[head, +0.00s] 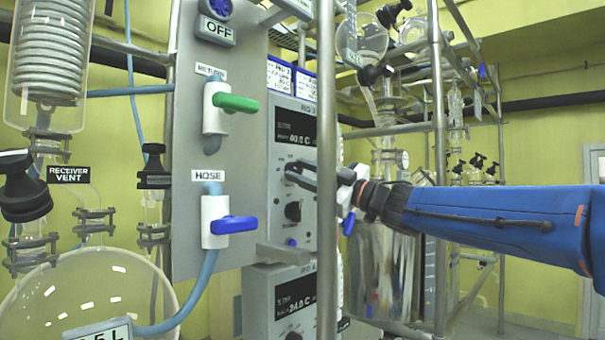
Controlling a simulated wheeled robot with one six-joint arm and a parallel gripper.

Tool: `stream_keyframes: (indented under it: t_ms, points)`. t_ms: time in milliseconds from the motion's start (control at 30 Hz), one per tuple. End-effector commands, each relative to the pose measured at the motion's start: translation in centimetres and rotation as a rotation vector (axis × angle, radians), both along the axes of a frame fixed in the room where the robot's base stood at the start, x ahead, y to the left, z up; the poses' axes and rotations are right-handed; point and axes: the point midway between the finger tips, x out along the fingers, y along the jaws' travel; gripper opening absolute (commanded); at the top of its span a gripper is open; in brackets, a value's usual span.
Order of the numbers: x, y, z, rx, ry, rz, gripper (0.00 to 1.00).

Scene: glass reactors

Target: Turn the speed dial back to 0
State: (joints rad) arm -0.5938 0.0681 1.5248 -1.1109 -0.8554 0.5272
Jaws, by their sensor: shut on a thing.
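A grey control box (283,120) marked RIG 3 has a dark display and knobs on its front face. My gripper (291,170) reaches in from the right and is shut at the upper part of this face, on a dial there. The fingers hide most of that dial, and its pointer and scale cannot be read. A second black knob (293,211) shows lower on the same face, clear of the fingers. The small print by the knobs is too small to read, so which one is marked speed cannot be told.
A vertical metal post (326,250) stands in front of the box, close to my gripper. A grey panel (190,140) at the left carries a green valve handle (236,103) and a blue valve handle (234,225). A round glass flask (80,290) stands lower left.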

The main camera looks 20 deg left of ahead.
Motion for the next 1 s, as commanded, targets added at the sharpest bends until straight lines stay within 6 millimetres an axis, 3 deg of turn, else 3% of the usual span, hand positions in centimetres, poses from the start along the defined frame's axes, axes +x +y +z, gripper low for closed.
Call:
stream_keyframes:
  t_ms: [1000]
  points:
    - [0.32,-0.13,0.36,-0.354,-0.853,0.001,0.09]
